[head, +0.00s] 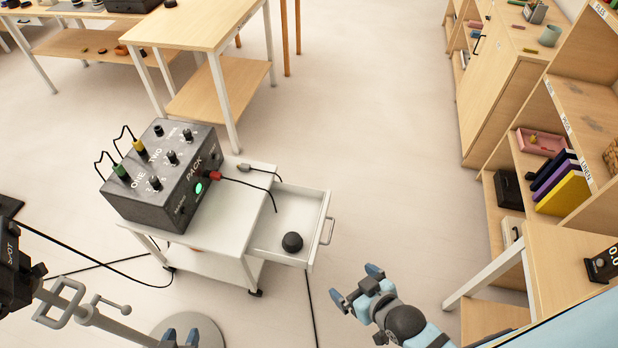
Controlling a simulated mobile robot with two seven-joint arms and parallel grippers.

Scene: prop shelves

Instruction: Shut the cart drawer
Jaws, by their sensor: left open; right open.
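The white cart (222,232) stands left of centre in the head view. Its drawer (275,212) is pulled out to the right, with a round black object (292,242) inside. The drawer's metal handle (328,230) is on its right front. My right gripper (357,284) is open and empty, below and to the right of the handle, apart from it. My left gripper (181,337) is open at the bottom edge, only its blue fingertips showing, in front of the cart.
A dark PACK box (160,185) with knobs and cables sits on the cart top. A stand with a grey round base (215,330) is at lower left. Tables (200,25) are behind; shelves (480,120) line the right. Floor right of the drawer is clear.

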